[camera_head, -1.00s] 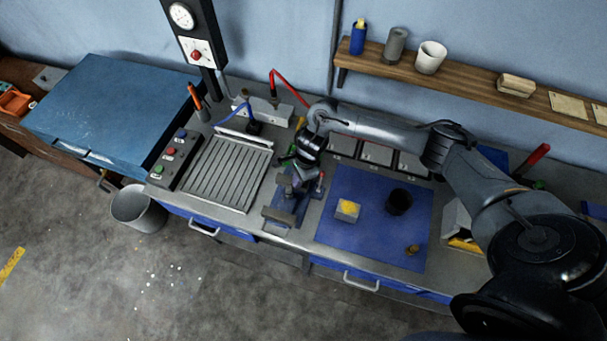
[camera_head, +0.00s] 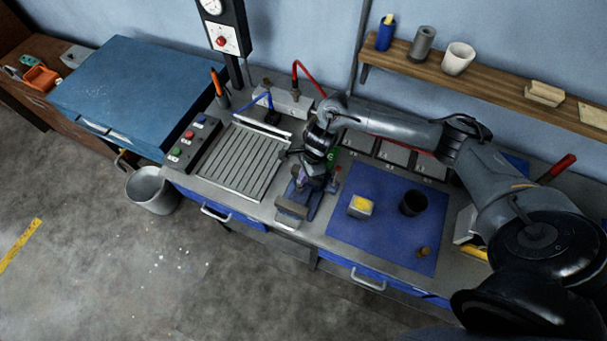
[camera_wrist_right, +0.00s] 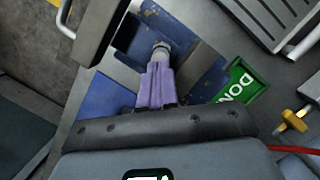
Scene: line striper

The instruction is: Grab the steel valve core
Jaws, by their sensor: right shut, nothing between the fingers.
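My right gripper (camera_head: 304,181) points down over the blue bench vise (camera_head: 292,208) on the workbench. In the right wrist view its purple fingers (camera_wrist_right: 157,88) are together with nothing held between them. A small round steel piece (camera_wrist_right: 161,48), which looks like the steel valve core, shows just past the fingertips over the vise's blue body (camera_wrist_right: 198,75). I cannot tell whether the fingertips touch it. In the head view the arm and vise hide this piece. My left gripper is not in view.
A ribbed tray (camera_head: 240,160) is to the left. A blue mat (camera_head: 375,240) to the right bears a yellow-topped block (camera_head: 361,206), a dark cup (camera_head: 413,203) and a brass piece (camera_head: 424,252). A shelf (camera_head: 490,84) runs along the wall.

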